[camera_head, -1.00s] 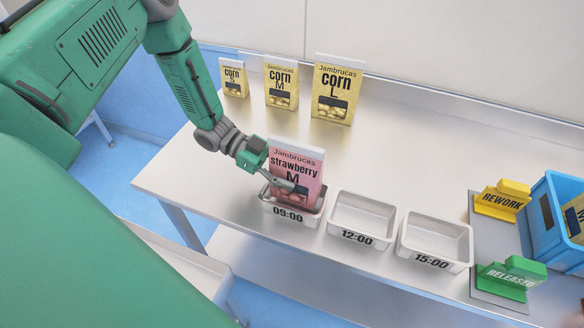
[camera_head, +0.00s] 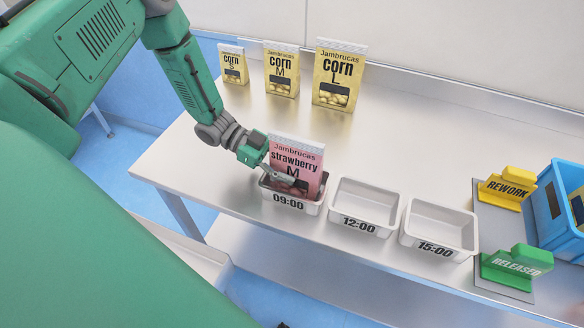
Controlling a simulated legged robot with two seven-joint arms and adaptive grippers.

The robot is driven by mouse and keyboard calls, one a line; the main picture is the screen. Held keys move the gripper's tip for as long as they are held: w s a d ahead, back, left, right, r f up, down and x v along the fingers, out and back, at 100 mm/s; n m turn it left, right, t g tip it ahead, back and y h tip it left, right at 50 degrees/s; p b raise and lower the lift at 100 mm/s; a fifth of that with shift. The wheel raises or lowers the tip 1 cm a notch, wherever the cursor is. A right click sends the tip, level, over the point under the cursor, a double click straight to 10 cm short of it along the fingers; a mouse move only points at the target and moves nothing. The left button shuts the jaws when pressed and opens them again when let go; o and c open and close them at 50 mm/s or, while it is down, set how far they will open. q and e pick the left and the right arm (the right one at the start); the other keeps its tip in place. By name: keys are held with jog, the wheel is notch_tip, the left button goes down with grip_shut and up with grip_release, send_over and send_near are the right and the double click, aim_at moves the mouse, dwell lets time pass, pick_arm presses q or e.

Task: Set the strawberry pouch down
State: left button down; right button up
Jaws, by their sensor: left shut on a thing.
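The pink strawberry M pouch (camera_head: 297,160) stands upright in the white tray marked 09:00 (camera_head: 293,204), its lower part hidden behind the tray's front wall. My left gripper (camera_head: 286,176) is shut on the pouch at its left side. I cannot tell whether the pouch touches the tray's bottom. My right gripper is not in view.
Empty trays marked 12:00 (camera_head: 365,206) and 15:00 (camera_head: 438,228) stand to the right. Yellow corn pouches S (camera_head: 233,64), M (camera_head: 281,70) and L (camera_head: 338,75) stand at the back. A REWORK sign (camera_head: 507,188), a RELEASED sign (camera_head: 516,267) and a blue crate (camera_head: 553,205) are at the right.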

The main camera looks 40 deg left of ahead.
pick_arm(q)
jog(key=shift+f, duration=0.3)
jog(key=c, duration=1)
grip_release()
jog(key=shift+d, duration=0.1)
jog(key=v, duration=1.2)
